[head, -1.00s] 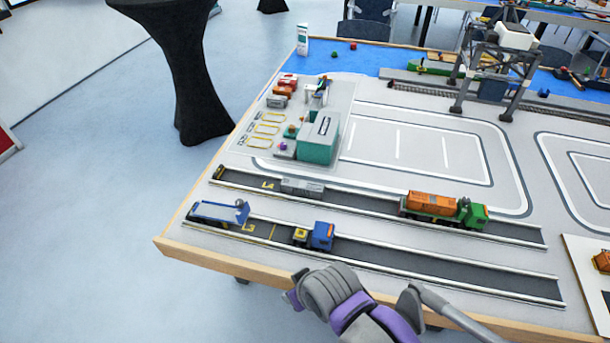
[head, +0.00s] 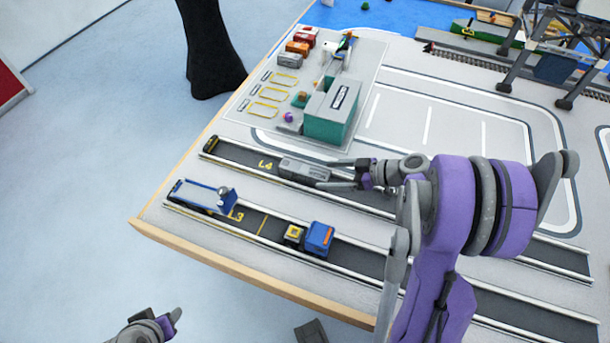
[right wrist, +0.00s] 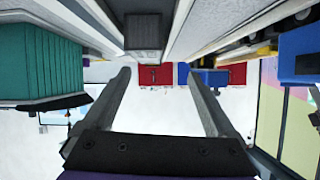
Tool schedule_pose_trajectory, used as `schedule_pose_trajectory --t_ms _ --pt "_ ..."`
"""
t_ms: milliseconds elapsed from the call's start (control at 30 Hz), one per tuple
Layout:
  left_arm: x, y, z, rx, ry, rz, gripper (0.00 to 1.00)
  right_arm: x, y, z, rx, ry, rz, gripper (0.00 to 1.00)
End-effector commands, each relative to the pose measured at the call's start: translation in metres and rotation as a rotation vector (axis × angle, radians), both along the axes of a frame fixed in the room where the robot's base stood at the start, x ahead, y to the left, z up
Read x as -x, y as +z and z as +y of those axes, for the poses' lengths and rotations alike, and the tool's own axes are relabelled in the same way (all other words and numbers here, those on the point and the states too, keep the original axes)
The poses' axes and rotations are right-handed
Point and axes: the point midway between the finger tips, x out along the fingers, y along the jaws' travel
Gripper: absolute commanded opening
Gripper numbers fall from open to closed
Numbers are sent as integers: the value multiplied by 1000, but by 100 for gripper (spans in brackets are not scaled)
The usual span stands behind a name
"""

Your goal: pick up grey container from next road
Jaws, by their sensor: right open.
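The grey container (head: 303,168) lies in the upper road lane marked L4, the farther of the two lanes. My right gripper (head: 328,174) is open at the container's right end in the head view, with its fingers pointing left. In the right wrist view the grey container (right wrist: 142,32) lies ahead of my open right gripper (right wrist: 155,73), left of the middle between the fingers. I cannot tell whether they touch it. A part of my left arm, perhaps the left gripper (head: 150,326), shows at the bottom left edge, cut off.
A blue trailer (head: 203,196) and a blue truck (head: 318,238) stand in the nearer lane. A teal building (head: 332,112) stands behind the grey container. Several small containers (head: 297,47) are farther back. My right arm hides much of both lanes' right part.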

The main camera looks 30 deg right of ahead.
Motion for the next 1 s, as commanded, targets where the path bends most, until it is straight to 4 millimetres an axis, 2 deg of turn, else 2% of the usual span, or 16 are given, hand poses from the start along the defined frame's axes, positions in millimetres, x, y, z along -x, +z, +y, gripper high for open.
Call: schedule_pose_trajectory --t_ms 33,167,400,667,1000 --pt "1 -3 0 0 0 1 50 0 -3 -11 2 2 -43 91" --pt "1 -4 0 0 0 1 50 -3 -5 -19 8 15 -112 91" --pt "1 -4 0 0 0 1 50 -29 -18 2 10 22 -124 91" --pt "0 -3 0 0 0 1 50 -45 -27 14 10 19 -122 91" --pt "0 -1 0 0 0 0 50 -78 -46 38 10 17 -122 91"
